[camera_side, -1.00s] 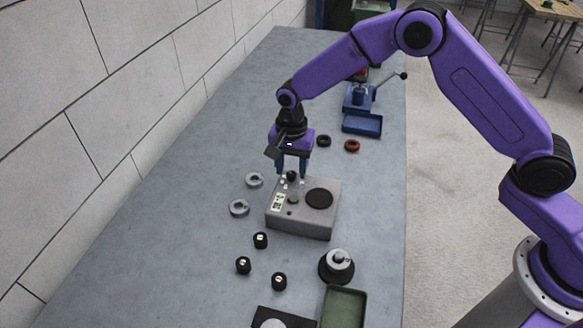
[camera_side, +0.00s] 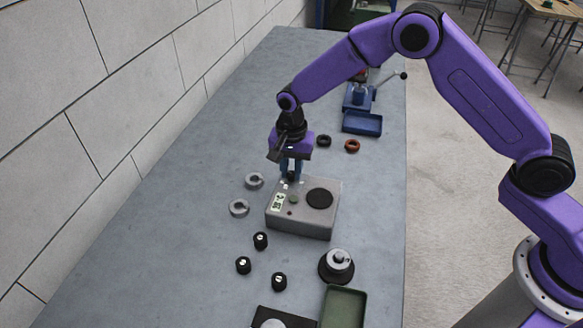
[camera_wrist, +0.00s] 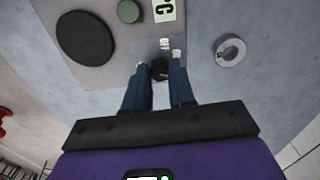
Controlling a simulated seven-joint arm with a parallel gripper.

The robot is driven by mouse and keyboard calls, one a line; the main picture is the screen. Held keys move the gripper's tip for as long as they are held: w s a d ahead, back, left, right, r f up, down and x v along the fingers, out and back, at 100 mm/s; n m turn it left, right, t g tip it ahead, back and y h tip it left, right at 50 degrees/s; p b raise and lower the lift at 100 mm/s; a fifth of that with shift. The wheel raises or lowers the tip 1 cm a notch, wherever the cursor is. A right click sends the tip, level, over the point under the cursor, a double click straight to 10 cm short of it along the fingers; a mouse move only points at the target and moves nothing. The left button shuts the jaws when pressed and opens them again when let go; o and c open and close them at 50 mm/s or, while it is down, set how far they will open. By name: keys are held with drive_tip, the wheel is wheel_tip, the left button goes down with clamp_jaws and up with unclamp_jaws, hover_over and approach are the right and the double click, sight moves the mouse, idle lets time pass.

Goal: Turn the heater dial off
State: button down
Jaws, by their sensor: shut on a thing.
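The heater (camera_side: 303,220) is a grey box on the bench, with a round black plate (camera_side: 320,198), a green button (camera_side: 294,198) and a small lit display (camera_side: 278,202) on top. The heater dial (camera_side: 291,176) is a small black knob at the box's far left corner. It also shows in the wrist view (camera_wrist: 160,69), between my fingertips. My gripper (camera_side: 291,172) points down over that corner, its blue fingers shut on the dial from both sides. Two small white marks sit beside the dial in the wrist view. The fingers partly hide the dial.
Several black knobbed pieces (camera_side: 261,240), a round stand (camera_side: 337,266) and a green tray (camera_side: 343,306) lie nearer.

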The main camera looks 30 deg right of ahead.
sight(292, 173)
drive_tip(key=n, duration=0.4)
drive_tip(key=shift+n, duration=0.4)
drive_tip(key=n, duration=0.8)
drive_tip(key=shift+n, duration=2.3)
drive_tip(key=c, duration=0.9)
unclamp_jaws()
drive_tip(key=shift+c, duration=0.2)
drive_tip(key=shift+r, duration=0.15)
wheel_tip(292, 173, up, 17)
drive_tip(key=shift+r, duration=0.1)
